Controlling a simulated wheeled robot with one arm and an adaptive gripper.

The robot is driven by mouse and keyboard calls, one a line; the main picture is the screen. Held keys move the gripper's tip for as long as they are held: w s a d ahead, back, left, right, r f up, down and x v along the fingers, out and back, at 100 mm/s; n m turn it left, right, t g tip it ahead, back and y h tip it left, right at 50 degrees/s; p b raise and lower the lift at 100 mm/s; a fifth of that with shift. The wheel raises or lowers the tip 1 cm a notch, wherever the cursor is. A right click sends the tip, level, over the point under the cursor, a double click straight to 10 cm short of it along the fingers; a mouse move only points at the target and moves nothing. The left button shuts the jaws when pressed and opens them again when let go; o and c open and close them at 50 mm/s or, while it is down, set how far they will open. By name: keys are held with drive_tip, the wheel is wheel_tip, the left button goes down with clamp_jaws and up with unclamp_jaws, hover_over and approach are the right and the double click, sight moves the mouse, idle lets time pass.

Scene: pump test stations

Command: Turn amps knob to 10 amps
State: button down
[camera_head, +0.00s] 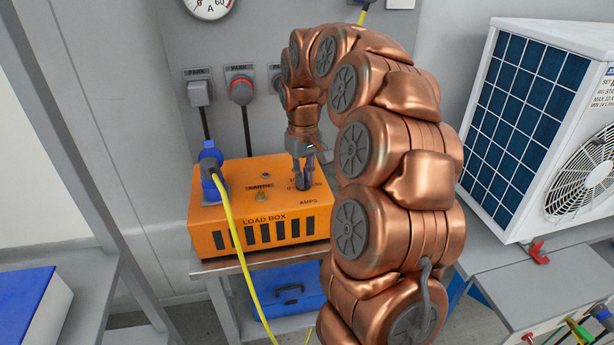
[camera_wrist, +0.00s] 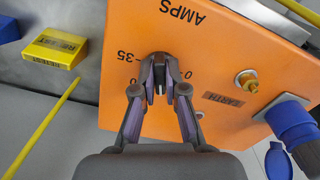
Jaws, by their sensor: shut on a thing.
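The orange load box (camera_head: 215,240) stands on a grey bench, with "LOAD BOX" and "AMPS" printed on it. It fills much of the wrist view (camera_wrist: 225,70), where its lettering appears upside down. The dark amps knob (camera_wrist: 158,62) is on its top face, near the "AMPS" label and the numbers 35 and 0. My gripper (camera_wrist: 158,88) is shut on the amps knob, one finger on each side. In the head view my gripper (camera_head: 303,178) reaches down onto the knob from above. The fingers hide much of the knob and part of the scale, so I cannot read its setting.
A blue plug (camera_head: 210,160) with a yellow cable (camera_head: 237,245) sits at the box's left. An earth terminal (camera_wrist: 246,80) and a small switch are near the knob. A blue toolbox (camera_head: 290,288) lies below. A white fan unit (camera_head: 545,120) stands at right.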

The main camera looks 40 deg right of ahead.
drive_tip(key=shift+n, duration=0.6)
drive_tip(key=c, duration=1.2)
unclamp_jaws()
drive_tip(key=shift+r, duration=0.1)
drive_tip(key=shift+r, duration=5.9)
